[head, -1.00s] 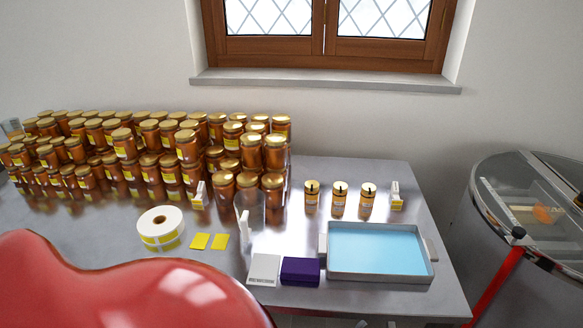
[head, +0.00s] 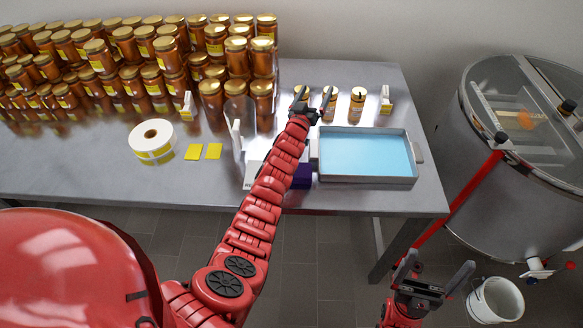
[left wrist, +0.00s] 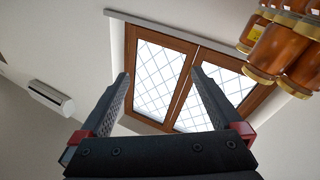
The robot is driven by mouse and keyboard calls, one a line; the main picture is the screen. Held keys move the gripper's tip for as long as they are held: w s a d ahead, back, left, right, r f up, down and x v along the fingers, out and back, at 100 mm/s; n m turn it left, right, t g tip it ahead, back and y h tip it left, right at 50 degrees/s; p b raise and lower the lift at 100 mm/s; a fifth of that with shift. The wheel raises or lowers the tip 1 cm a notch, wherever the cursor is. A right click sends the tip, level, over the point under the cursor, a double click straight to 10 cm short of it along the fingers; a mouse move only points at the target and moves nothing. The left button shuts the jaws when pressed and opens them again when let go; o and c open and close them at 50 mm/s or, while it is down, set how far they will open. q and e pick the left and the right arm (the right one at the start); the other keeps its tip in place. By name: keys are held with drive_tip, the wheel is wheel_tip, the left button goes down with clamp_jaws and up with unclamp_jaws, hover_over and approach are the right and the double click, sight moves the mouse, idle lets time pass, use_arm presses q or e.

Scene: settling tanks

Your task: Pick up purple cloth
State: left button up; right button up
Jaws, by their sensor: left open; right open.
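The purple cloth (head: 301,178) lies folded near the front edge of the metal table, between a white block and the blue tray. My left arm crosses in front of it and hides part of it. My left gripper (head: 312,98) is open and empty, further back over the table by the small jars. In the left wrist view the open left gripper (left wrist: 160,77) points toward the window, with nothing between its fingers. My right gripper (head: 434,272) is open and empty in front of the table's right end, below the tray in the picture.
The blue-bottomed tray (head: 416,160) stands right of the cloth. Stacked honey jars (head: 130,70) fill the back left. A label roll (head: 152,140) and yellow cards (head: 204,152) lie left. A steel tank (head: 490,150) and white bucket (head: 496,300) are at the right.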

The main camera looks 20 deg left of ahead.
use_arm(q)
drive_tip(key=w+a+r+n+g+y+p, duration=0.2)
drive_tip(key=a+n+g+y, duration=0.4)
drive_tip(key=a+n+g, duration=0.5)
drive_tip(key=n+g+h+p, duration=0.2)
drive_tip(key=n+g+h, duration=0.3)
drive_tip(key=n+g, duration=0.35)
hover_over(303, 174)
drive_tip(key=a, duration=0.3)
drive_tip(key=shift+m, duration=0.35)
drive_tip(key=f, duration=0.8)
drive_tip(key=w+f, duration=0.1)
drive_tip(key=f, duration=0.3)
drive_tip(key=shift+a, duration=0.2)
drive_tip(key=shift+f+p, duration=0.3)
drive_tip(key=shift+f, duration=0.05)
drive_tip(key=shift+s+f+p, duration=0.1)
drive_tip(key=shift+f+p, duration=0.35)
drive_tip(key=shift+p, duration=0.05)
wheel_tip(303, 174, down, 3)
drive_tip(key=shift+s+a+r+p, duration=0.1)
drive_tip(key=shift+s+a+p, duration=0.05)
drive_tip(key=shift+p, duration=0.5)
drive_tip(key=shift+f, duration=0.8)
drive_tip(key=shift+d, duration=0.2)
